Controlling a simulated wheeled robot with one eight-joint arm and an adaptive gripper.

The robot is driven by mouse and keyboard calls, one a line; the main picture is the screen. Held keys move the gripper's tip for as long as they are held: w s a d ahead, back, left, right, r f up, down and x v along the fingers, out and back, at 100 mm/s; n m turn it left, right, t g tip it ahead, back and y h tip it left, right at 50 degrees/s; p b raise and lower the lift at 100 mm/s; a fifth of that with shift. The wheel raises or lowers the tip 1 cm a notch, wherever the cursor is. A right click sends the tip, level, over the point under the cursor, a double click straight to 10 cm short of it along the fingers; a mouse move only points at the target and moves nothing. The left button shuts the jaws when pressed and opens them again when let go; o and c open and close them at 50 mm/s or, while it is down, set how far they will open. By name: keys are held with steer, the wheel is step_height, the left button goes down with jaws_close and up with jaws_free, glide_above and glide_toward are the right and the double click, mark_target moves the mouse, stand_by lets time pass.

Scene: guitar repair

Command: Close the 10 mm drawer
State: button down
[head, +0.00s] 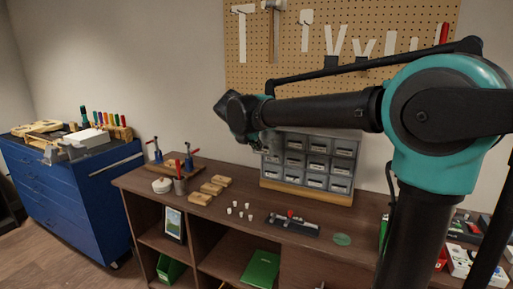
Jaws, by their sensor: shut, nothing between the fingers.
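A small grey drawer cabinet (318,165) with rows of labelled drawers stands on a wooden base at the back of the brown workbench. The labels are too small to read, so I cannot tell which drawer is the 10 mm one. I cannot make out any drawer clearly standing out. My arm reaches across from the right, and my gripper (268,142) is at the cabinet's upper left corner. It is shut and holds nothing. It is small and partly hidden by my wrist, and I cannot tell whether it touches a drawer. My arm covers part of the cabinet's top.
The workbench (220,212) carries wooden blocks (208,189), small white pieces (240,208), a dark tool (292,225) and a green disc (341,239). A pegboard (400,22) with tools hangs behind. A blue tool cabinet (75,205) stands left.

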steer(key=shift+w, duration=0.1)
steer(key=w+d, duration=0.1)
steer(key=w, duration=0.2)
steer(key=w+d, duration=0.1)
steer(key=w, duration=0.3)
steer(key=w+d, duration=0.2)
steer(key=w, duration=0.2)
